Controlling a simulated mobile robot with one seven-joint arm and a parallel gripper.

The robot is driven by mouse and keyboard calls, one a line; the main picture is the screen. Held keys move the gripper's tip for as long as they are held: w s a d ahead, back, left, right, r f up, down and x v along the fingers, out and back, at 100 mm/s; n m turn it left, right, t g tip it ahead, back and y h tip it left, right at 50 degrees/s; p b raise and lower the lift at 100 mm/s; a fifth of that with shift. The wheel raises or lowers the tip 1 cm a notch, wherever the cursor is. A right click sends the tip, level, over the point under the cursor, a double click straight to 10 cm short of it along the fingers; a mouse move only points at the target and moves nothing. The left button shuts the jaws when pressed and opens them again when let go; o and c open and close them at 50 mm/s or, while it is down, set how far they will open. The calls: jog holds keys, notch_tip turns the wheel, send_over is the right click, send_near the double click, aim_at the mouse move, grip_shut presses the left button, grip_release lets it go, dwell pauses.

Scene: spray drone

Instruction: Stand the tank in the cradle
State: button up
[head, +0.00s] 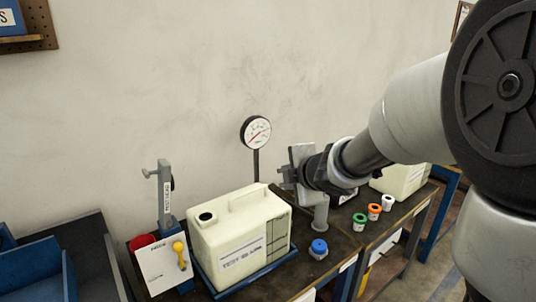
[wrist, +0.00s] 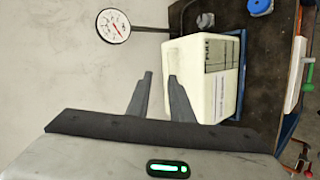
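The cream tank (head: 222,243) stands upright on a low blue tray-like base (head: 262,275) on the dark bench, with a dark opening and a moulded handle on top. Whether this base is the cradle, I cannot tell. My gripper (head: 287,178) is above the bench, right of the tank and apart from it in the head view. In the wrist view the two fingers (wrist: 157,95) are apart with nothing visible between them. Behind them the tank (wrist: 207,85) shows its labelled side. A second cream tank (head: 408,180) stands at the right, partly hidden by my arm.
A dial gauge (head: 256,132) on a post stands behind the tank. A blue-capped item (head: 319,249) and green (head: 360,219), orange (head: 374,209) and white (head: 387,201) caps sit right.

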jog(key=a+f+n+g+y, duration=0.2)
jog(key=a+f+n+y, duration=0.1)
jog(key=a+f+n, duration=0.15)
jog(key=b, duration=0.2)
send_near(240, 195)
jog(key=shift+m, duration=0.25)
jog(key=x, duration=0.4)
jog(key=shift+w+a+f, duration=0.1)
jog(key=shift+a+f, duration=0.05)
jog(key=shift+f, duration=0.15)
jog(key=shift+b+x, duration=0.45)
jog(key=shift+x, duration=2.6)
jog(key=shift+w+r, duration=0.1)
grip_shut()
jog(key=shift+r+t, duration=0.3)
